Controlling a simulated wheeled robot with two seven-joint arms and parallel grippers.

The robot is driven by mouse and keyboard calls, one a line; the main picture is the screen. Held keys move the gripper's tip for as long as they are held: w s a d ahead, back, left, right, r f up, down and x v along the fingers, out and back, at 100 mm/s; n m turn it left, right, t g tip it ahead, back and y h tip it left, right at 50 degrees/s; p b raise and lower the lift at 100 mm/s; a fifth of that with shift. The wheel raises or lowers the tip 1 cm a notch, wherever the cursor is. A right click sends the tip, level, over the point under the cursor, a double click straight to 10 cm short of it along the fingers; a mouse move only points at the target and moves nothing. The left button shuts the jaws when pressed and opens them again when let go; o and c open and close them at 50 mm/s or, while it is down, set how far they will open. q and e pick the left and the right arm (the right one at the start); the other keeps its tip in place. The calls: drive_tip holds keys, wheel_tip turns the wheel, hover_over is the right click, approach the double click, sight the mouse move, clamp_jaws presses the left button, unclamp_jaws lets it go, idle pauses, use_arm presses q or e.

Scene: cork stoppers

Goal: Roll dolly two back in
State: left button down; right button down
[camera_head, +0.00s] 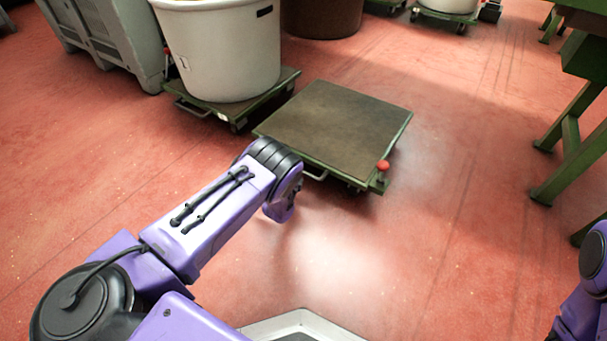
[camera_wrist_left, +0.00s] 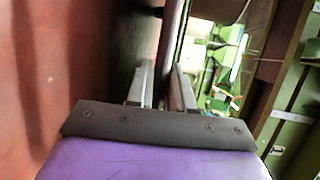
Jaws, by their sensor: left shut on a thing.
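An empty dolly (camera_head: 335,128) with a flat brown deck and green frame stands on the red floor ahead of me. I see no number on it. A pale handle (camera_head: 315,175) sticks out at its near side, and a red knob (camera_head: 383,165) sits at its near right corner. My left arm reaches to that near side; its wrist hides the gripper in the head view. In the left wrist view my left gripper (camera_wrist_left: 162,88) is shut on a narrow bar, which looks like the dolly's handle. My right gripper is out of view.
A second dolly (camera_head: 240,113) carrying a large white tub (camera_head: 222,55) stands close on the left. A grey crate (camera_head: 108,38) is farther left, and a brown tub (camera_head: 322,15) is behind. Green bench legs (camera_head: 568,165) stand at right. Floor is clear between.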

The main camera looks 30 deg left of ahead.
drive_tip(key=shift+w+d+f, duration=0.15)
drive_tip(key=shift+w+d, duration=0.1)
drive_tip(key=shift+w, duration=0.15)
use_arm(q)
drive_tip(key=shift+w+r, duration=0.15)
drive_tip(key=shift+w, duration=0.8)
drive_tip(key=shift+w+d, duration=0.1)
drive_tip(key=shift+d, duration=0.05)
drive_tip(key=c, duration=1.1)
unclamp_jaws()
drive_tip(key=shift+d, duration=0.1)
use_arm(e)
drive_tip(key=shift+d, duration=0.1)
